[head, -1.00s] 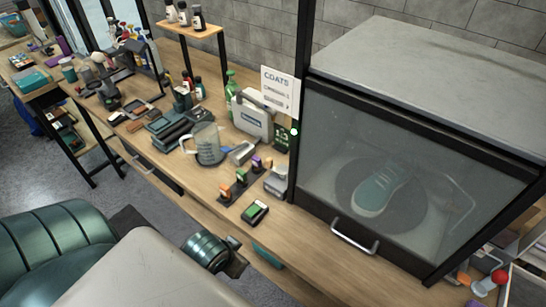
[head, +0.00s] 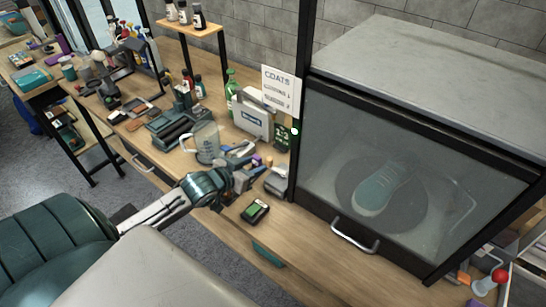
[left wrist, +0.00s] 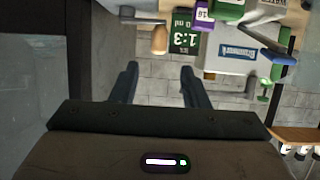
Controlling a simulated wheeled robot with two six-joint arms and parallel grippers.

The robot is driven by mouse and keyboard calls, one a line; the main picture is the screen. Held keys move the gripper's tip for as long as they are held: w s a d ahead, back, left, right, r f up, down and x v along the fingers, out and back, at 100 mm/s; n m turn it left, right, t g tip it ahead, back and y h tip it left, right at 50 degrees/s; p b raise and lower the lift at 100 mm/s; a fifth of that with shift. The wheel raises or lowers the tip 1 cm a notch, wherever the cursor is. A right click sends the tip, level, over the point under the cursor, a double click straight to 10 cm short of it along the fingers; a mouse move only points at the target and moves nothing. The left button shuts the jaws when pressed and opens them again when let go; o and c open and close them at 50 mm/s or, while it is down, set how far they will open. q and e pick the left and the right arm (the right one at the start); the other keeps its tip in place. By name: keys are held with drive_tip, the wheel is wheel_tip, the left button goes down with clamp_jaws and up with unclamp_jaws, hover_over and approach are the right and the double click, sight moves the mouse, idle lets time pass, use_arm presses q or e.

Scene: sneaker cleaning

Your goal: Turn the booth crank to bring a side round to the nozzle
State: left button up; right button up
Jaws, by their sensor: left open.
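The booth (head: 420,85) stands at the right with its glass front down. A teal sneaker (head: 375,190) shows inside on a dark round turntable (head: 350,200). A tan knob on a metal arm, which looks like the crank (left wrist: 160,38), is in the left wrist view ahead of the fingers. Its link to the booth is not clear there. My left gripper (head: 250,170) is among small items left of the booth. In the left wrist view its fingers (left wrist: 160,80) are apart with nothing between them. My right gripper is out of view.
A clear jug (head: 207,142), a light case (head: 252,118) and small bottles crowd the bench near my left gripper. A grey block (head: 278,182) sits by the booth post. A red-knobbed lever (head: 498,276) is at lower right. Bench front is fairly clear.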

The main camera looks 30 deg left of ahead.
sight(268, 159)
use_arm(q)
drive_tip(key=p+x, duration=0.1)
drive_tip(key=x, duration=0.9)
drive_tip(key=shift+w+d+f, duration=0.1)
drive_tip(key=shift+w, duration=0.05)
